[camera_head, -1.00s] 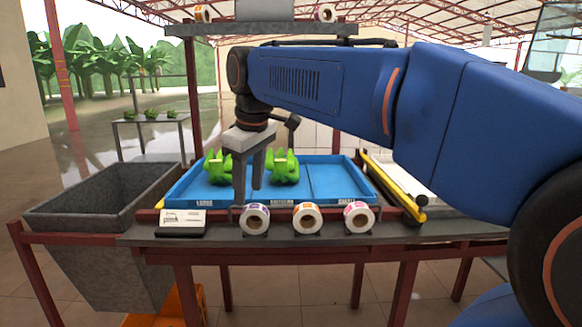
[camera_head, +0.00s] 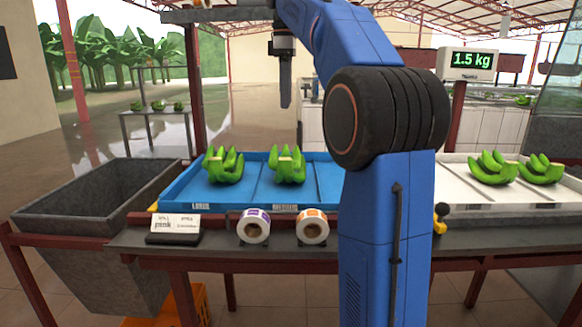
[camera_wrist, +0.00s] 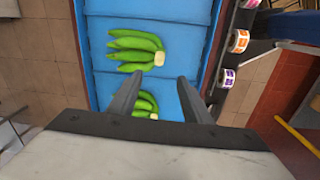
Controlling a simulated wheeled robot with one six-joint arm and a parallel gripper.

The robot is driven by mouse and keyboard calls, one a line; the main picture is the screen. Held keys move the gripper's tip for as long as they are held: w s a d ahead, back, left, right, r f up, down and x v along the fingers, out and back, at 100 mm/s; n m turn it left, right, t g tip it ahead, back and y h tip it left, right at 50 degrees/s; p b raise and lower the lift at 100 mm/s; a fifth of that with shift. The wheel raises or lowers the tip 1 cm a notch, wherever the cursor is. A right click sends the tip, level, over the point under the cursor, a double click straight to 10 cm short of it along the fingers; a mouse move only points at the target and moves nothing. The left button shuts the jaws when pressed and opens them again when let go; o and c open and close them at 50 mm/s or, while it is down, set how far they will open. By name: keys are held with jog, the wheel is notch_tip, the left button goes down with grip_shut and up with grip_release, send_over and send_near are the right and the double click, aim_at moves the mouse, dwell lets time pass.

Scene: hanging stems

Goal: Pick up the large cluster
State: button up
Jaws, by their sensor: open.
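Two green banana clusters lie in the blue tray (camera_head: 254,190). The left cluster (camera_head: 223,166) is in the part marked LARGE, and the other cluster (camera_head: 287,166) is in the part marked MEDIUM. My gripper (camera_head: 286,104) is raised high above the tray, pointing down, open and empty. In the wrist view, my gripper (camera_wrist: 160,85) has its fingers apart above the tray. The left cluster (camera_wrist: 146,102) shows low between the fingers, partly hidden by the gripper. The MEDIUM cluster (camera_wrist: 135,48) lies farther up, fully in view.
A white tray (camera_head: 450,172) with two more clusters (camera_head: 493,167) is at the right, under a display (camera_head: 470,61) reading 1.5 kg. A grey bin (camera_head: 95,205) stands at the left. Label rolls (camera_head: 254,226) and a sign (camera_head: 175,226) line the front edge.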

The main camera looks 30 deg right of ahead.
send_over(286, 159)
jog(key=f, duration=1)
jog(key=shift+s+f, duration=0.25)
jog(key=shift+f, duration=0.05)
jog(key=shift+w+f, duration=0.15)
jog(key=shift+f, duration=1.5)
jog(key=shift+w+f, duration=0.1)
jog(key=shift+f, duration=1.5)
jog(key=shift+r, duration=0.1)
grip_shut()
